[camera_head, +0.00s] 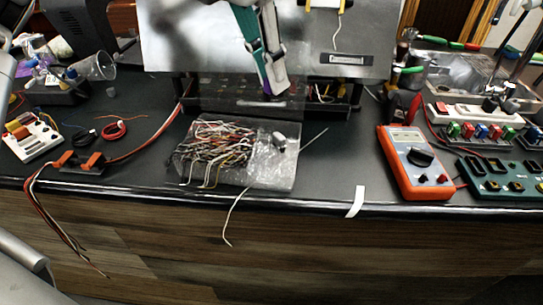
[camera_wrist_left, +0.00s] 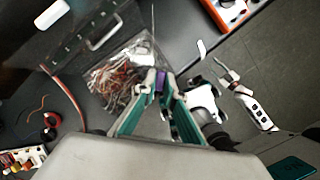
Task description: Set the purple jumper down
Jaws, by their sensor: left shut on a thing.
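My left gripper (camera_head: 276,92) reaches down from the top of the head view, over the dark open box (camera_head: 335,103) behind the bag of wires. In the left wrist view its teal-sided fingers (camera_wrist_left: 160,84) close together on a small purple jumper (camera_wrist_left: 160,77). The fingers cover most of the jumper, and its contact with anything below cannot be told. The fingertips appear beyond the bag in the head view.
A clear bag of loose wires (camera_head: 215,145) lies in front of the box. An orange multimeter (camera_head: 412,160) and a dark green board (camera_head: 500,178) stand at the right. Orange clips (camera_head: 80,160) and wires lie left. A white strip (camera_head: 356,201) hangs at the table edge.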

